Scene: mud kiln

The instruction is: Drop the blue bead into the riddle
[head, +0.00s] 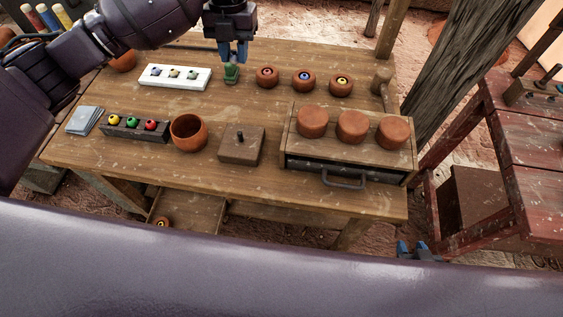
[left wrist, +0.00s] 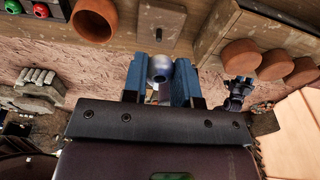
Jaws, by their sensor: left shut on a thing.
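My left gripper (head: 232,57) hangs over the back of the wooden table, pointing down. In the left wrist view, its two blue fingers (left wrist: 161,84) are shut on a round grey-blue bead (left wrist: 160,68). The bead is hidden in the head view. A small green object (head: 231,74) shows directly below the fingers; I cannot tell whether they touch it. An open terracotta bowl (head: 188,132) stands nearer the table's front. I cannot tell which thing is the riddle. My right gripper (head: 413,250) is low at the right, off the table, its fingers apart and empty.
A rack (head: 134,130) holds yellow, green and red balls. A white tray (head: 175,77) lies left of the gripper; several small clay rings, including one with a blue centre (head: 303,81), stand right. A knobbed box (head: 241,146) and a drawer unit (head: 345,174) with clay lids occupy the front.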

